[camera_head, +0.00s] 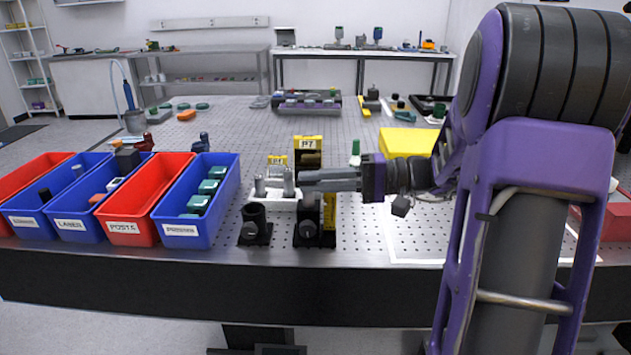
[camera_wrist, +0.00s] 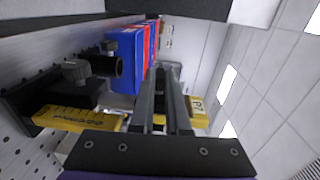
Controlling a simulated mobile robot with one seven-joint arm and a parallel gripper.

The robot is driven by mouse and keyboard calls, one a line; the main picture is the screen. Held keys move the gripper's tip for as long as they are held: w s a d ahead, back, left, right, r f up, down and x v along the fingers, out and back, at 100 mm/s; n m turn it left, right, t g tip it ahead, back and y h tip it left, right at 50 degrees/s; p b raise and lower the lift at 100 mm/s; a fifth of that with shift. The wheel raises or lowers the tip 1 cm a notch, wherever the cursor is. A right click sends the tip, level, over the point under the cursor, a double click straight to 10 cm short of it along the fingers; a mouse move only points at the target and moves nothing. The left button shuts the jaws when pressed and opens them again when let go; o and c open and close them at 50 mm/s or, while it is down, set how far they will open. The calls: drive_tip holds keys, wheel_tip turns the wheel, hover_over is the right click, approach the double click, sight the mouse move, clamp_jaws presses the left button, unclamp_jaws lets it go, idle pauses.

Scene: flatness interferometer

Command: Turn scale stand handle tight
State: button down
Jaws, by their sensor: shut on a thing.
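The scale stand (camera_head: 309,233) has a black base, an upright yellow scale (camera_head: 329,212) and a dark round handle (camera_head: 307,229) on its front side. In the wrist view, the yellow scale (camera_wrist: 75,121) and the dark handle (camera_wrist: 76,72) lie left of the fingers, apart from them. My gripper (camera_head: 301,180) points left just above the stand, its fingertips at a silver cylinder (camera_head: 288,184). It is shut on a small metal part there; its outline is mostly hidden. In the wrist view, my gripper (camera_wrist: 166,72) has its fingers close together.
A black post holder (camera_head: 256,225) stands left of the stand. A yellow block marked P7 (camera_head: 308,143) is behind. Blue (camera_head: 204,228) and red bins line the left of the perforated table. A yellow box (camera_head: 405,142) stands right. The table's front edge is close.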

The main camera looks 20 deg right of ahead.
idle(0.4)
drive_tip(key=c, duration=0.9)
unclamp_jaws()
drive_tip(key=f+p+v, duration=0.1)
drive_tip(key=v, duration=1.6)
drive_tip(key=shift+d+r, duration=0.2)
